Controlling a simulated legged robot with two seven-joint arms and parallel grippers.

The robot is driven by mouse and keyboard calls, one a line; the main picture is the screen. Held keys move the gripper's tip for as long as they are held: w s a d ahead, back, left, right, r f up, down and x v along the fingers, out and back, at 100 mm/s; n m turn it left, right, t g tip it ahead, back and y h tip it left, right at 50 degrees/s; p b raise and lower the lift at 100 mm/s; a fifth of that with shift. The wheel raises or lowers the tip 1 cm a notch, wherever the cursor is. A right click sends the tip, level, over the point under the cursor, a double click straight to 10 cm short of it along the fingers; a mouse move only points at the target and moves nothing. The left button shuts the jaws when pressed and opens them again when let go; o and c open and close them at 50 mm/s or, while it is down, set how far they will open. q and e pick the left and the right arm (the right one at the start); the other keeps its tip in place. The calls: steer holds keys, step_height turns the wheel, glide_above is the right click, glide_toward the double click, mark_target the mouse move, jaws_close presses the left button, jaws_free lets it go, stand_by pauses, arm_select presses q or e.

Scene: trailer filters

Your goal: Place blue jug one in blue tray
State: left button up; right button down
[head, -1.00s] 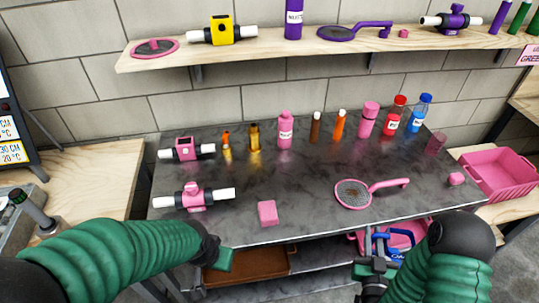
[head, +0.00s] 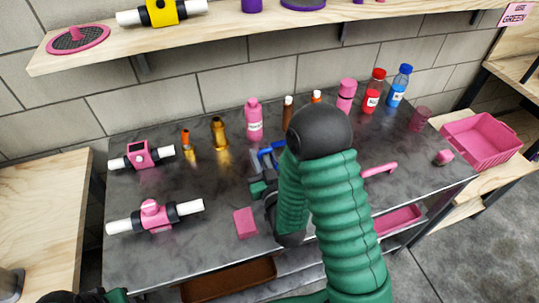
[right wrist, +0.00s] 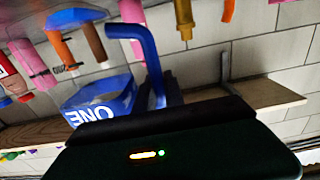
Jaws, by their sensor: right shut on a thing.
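Blue jug one (right wrist: 100,100), a clear blue jug marked ONE, shows in the right wrist view with its bent blue handle. In the head view only blue parts of it (head: 267,153) show beside my right forearm, above the grey table. My right gripper (head: 262,186) is shut on the jug; my arm hides much of both. My left gripper (head: 117,295) is only partly seen at the bottom left edge, and its jaws cannot be made out. No blue tray is visible.
Bottles stand along the back of the table (head: 185,248), with pink and white fittings at left. A pink block (head: 245,223) lies near the front edge. A pink basket (head: 485,140) is at right. A pink tray (head: 397,220) and brown tray (head: 230,282) are below.

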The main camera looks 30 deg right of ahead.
steer(key=w+d, duration=0.1)
steer(key=d, duration=0.1)
steer(key=w+d+p, duration=0.1)
steer(key=w+d, duration=0.3)
steer(key=shift+d+f, duration=0.2)
steer(key=shift+f, duration=0.15)
steer(key=f, duration=0.3)
steer(key=shift+w+d+f, duration=0.25)
steer(key=shift+d+f, duration=0.1)
steer(key=shift+f, duration=0.05)
steer(key=c, duration=1.4)
jaws_free()
steer(key=shift+c, duration=0.2)
